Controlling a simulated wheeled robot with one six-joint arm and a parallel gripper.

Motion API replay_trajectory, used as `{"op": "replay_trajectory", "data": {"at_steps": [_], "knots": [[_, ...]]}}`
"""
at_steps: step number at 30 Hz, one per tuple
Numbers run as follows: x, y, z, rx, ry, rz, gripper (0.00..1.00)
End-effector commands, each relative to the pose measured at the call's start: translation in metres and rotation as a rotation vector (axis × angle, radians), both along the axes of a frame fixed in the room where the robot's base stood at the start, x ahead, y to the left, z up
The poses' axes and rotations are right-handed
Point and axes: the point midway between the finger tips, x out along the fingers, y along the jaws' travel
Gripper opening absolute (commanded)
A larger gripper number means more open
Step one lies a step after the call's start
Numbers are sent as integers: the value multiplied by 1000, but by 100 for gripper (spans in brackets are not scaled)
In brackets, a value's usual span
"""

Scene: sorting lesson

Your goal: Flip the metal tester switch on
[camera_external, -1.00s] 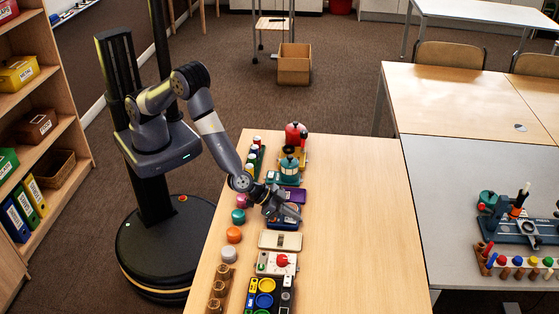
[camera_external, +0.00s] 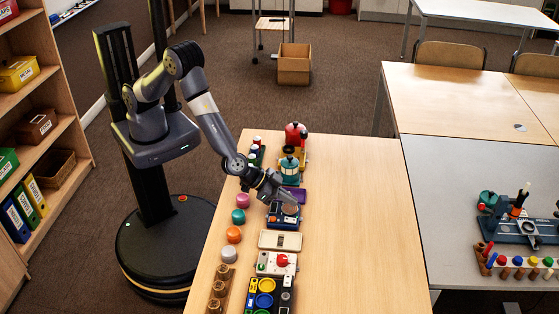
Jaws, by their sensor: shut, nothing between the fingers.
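A small blue device (camera_external: 284,222) with a round brownish disc on top stands near the left side of the wooden table. It may be the metal tester, but no label is legible at this size. A switch and its position cannot be made out. My gripper (camera_external: 294,202) is shut and empty, just above the far edge of the blue device. I cannot tell whether it touches the device. Part of the device's far side is hidden behind my gripper.
A purple device (camera_external: 295,193), a teal device (camera_external: 290,168) and a red device (camera_external: 295,136) stand beyond. A beige device (camera_external: 280,240) and a white one with a red knob (camera_external: 270,264) stand nearer. Coloured pucks line the left edge. The table's right half (camera_external: 360,220) is clear.

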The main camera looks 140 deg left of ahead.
Motion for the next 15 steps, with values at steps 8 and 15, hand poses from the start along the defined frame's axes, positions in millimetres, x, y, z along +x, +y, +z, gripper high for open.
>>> {"op": "replay_trajectory", "data": {"at_steps": [8,15], "knots": [[-21,-21,40,0,-2,0,0],[-29,-29,54,0,-1,1,0]]}}
